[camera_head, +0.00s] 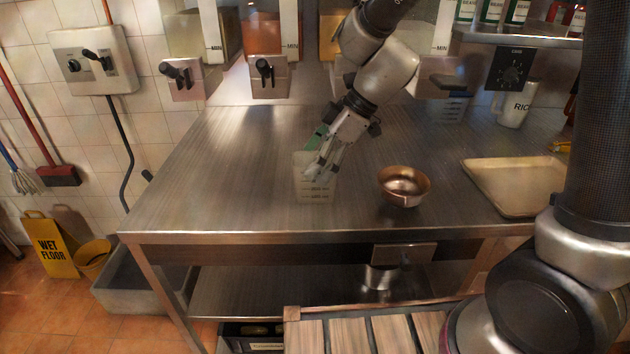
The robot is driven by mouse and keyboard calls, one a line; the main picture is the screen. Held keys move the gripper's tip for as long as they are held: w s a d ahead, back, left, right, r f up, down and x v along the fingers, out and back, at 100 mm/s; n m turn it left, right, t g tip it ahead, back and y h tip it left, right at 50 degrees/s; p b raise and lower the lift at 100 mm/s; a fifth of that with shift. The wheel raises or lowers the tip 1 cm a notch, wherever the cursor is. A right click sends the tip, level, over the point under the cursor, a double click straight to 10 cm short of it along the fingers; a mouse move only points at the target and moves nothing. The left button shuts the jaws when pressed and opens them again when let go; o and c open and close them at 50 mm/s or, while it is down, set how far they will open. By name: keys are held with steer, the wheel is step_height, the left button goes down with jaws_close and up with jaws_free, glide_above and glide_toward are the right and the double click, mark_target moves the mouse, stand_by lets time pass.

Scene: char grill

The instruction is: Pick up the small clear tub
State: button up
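A small clear tub (312,191) with dark markings stands upright on the steel table (230,185), left of the table's middle. My gripper (316,170) reaches down from the upper right to the tub's upper right part and overlaps it in the picture. Its fingers cover part of the tub's rim and side. I cannot tell whether the fingers touch the tub or how far apart they are. A green item (316,137) shows just behind the gripper.
A copper-coloured bowl (404,186) stands right of the tub. A metal tray (516,185) lies farther right, and a white mug (515,104) stands at the back right. Dispensers (266,60) hang along the back wall. The table's left part is clear.

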steer(key=shift+a+f, duration=0.25)
steer(key=shift+f, duration=0.2)
steer(key=shift+c, duration=0.2)
steer(key=c, duration=1.1)
